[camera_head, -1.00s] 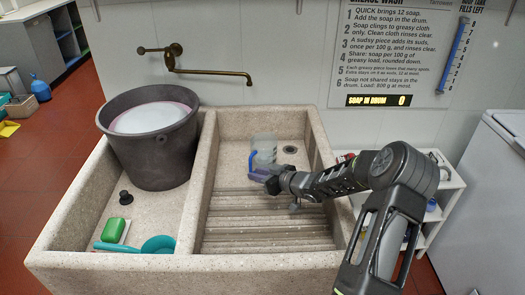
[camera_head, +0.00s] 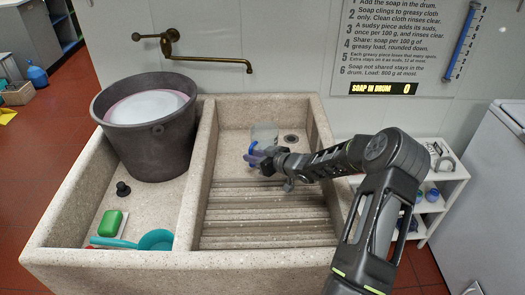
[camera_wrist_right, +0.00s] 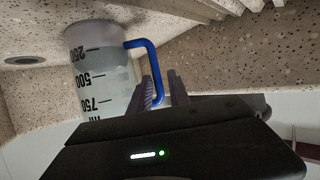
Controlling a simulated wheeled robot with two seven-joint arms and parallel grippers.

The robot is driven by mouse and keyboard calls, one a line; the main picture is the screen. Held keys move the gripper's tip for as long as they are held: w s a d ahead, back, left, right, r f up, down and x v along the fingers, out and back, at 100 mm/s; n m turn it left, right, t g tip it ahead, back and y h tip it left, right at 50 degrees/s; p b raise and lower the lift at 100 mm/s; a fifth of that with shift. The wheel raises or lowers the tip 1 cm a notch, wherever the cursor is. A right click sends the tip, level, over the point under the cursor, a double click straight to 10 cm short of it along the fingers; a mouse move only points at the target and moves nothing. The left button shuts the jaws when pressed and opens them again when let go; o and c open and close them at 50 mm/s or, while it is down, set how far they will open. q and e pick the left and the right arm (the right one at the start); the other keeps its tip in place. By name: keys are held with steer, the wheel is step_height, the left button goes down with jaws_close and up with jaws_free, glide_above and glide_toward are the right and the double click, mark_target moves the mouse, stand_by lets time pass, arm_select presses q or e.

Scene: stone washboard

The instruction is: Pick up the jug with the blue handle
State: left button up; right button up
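The jug (camera_head: 264,133) is clear with a blue handle (camera_head: 252,148). It stands in the right basin of the stone sink, behind the ridged washboard. In the right wrist view the jug (camera_wrist_right: 98,68) shows its volume marks, and the blue handle (camera_wrist_right: 148,47) is on its right. My right gripper (camera_head: 262,160) is at the handle. In the wrist view its two fingers (camera_wrist_right: 164,90) are apart, with the lower part of the handle between them. A gap shows beside the handle, and contact cannot be made out. My left gripper is not in view.
The stone sink (camera_head: 207,160) has a dividing wall. Its left basin holds a dark bucket (camera_head: 150,145), a green soap (camera_head: 110,222) and a teal scoop (camera_head: 155,240). A brass tap (camera_head: 215,60) juts from the wall. The ridged washboard (camera_head: 265,215) is bare.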

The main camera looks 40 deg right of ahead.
steer(key=shift+p+x, duration=0.35)
steer(key=shift+x, duration=2.25)
steer(key=shift+d, duration=0.2)
steer(key=shift+c, duration=0.5)
jaws_close()
